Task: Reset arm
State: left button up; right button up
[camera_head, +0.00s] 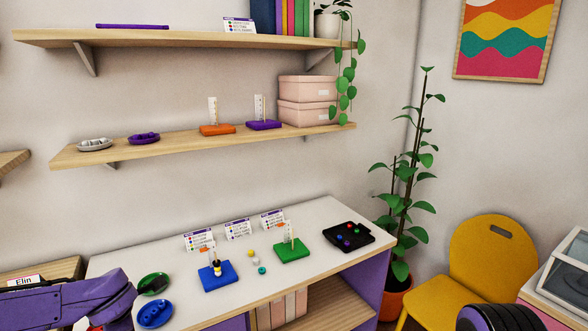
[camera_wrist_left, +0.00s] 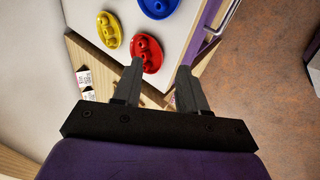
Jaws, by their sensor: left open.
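My left arm (camera_head: 70,304) comes in at the lower left of the head view, and its jaws are outside that view. In the left wrist view, my left gripper (camera_wrist_left: 161,72) is open with nothing between its fingers. A red oval dish (camera_wrist_left: 147,52) lies on the white table beyond the left finger, whose tip overlaps its edge in the picture; contact cannot be told. My right gripper is in no view.
A yellow dish (camera_wrist_left: 109,30) and a blue dish (camera_wrist_left: 158,6) lie near the red one. The white table (camera_head: 192,303) holds a blue board (camera_head: 218,281), a green board (camera_head: 291,253), loose beads and a black tray (camera_head: 362,245). Shelves (camera_head: 200,147) hang above.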

pick_arm(q)
jog(key=s+d+f+m+t+b, duration=0.1)
jog(key=s+d+f+m, duration=0.3)
jog(key=f, duration=0.5)
jog(key=s+d+f+m+t+b, duration=0.1)
jog(key=s+d+f+m, duration=0.2)
jog(key=f+m, duration=0.35)
jog(key=s+d+f+m+g+b, duration=0.1)
jog(key=s+f+m, duration=0.3)
jog(key=s+f, duration=0.4)
jog(key=s+d+f+m+g+h+b, duration=0.1)
jog(key=s+f+m, duration=0.3)
jog(key=s+f, duration=0.4)
jog(key=s+d+g, duration=0.1)
jog(key=s, duration=0.5)
jog(key=shift+g, duration=0.3)
